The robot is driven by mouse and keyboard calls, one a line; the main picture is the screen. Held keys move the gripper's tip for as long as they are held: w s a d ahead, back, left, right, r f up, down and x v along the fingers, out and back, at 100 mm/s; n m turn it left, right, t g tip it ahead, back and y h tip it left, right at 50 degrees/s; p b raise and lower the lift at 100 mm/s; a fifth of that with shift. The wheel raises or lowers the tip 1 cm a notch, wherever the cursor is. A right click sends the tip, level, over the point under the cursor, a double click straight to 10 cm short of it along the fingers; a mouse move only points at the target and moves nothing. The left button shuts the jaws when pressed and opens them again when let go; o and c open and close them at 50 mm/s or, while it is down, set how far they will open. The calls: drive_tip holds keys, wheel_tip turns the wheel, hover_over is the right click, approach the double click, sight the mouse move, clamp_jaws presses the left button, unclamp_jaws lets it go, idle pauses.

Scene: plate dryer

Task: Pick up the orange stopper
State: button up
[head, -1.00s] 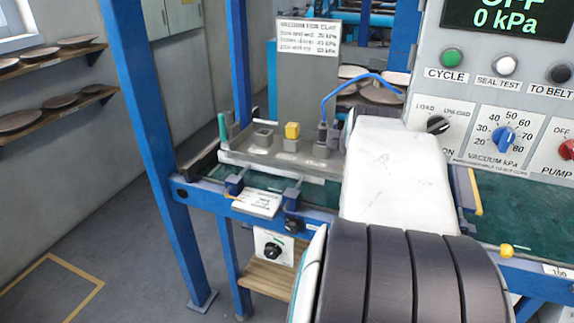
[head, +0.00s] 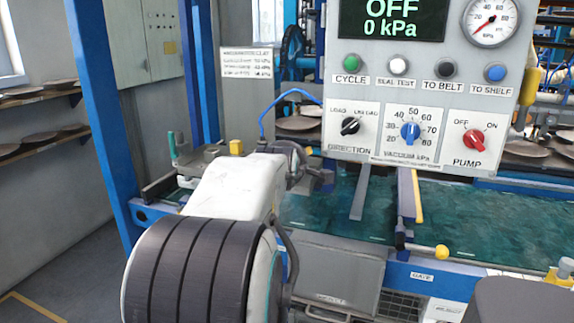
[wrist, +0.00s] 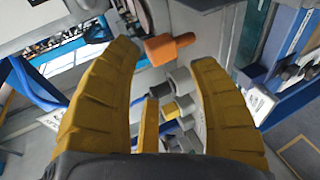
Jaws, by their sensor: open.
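In the wrist view, an orange peg-shaped piece (wrist: 168,46), which looks like the stopper, shows between and just past the fingertips, with a wide end and a narrower end. My gripper (wrist: 163,56) is open, its two yellow fingers spread, with nothing between them that I can see as held. I cannot tell how far the orange piece is from the tips. A smaller yellow block (wrist: 170,110) lies farther off among grey blocks.
A control panel (head: 420,110) stands right of my arm, its display reading OFF and 0 kPa. A green belt (head: 340,205) runs below it, with a yellow-knobbed gate bar (head: 441,251). A blue hose (head: 280,98) arches behind my arm. Blue posts (head: 160,100) stand at left.

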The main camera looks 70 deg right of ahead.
drive_tip(key=shift+x, duration=3)
drive_tip(key=shift+s+f, duration=0.1)
drive_tip(key=shift+s, duration=0.05)
drive_tip(key=shift+c, duration=0.3)
drive_tip(key=shift+a, duration=0.1)
drive_tip(key=c, duration=0.8)
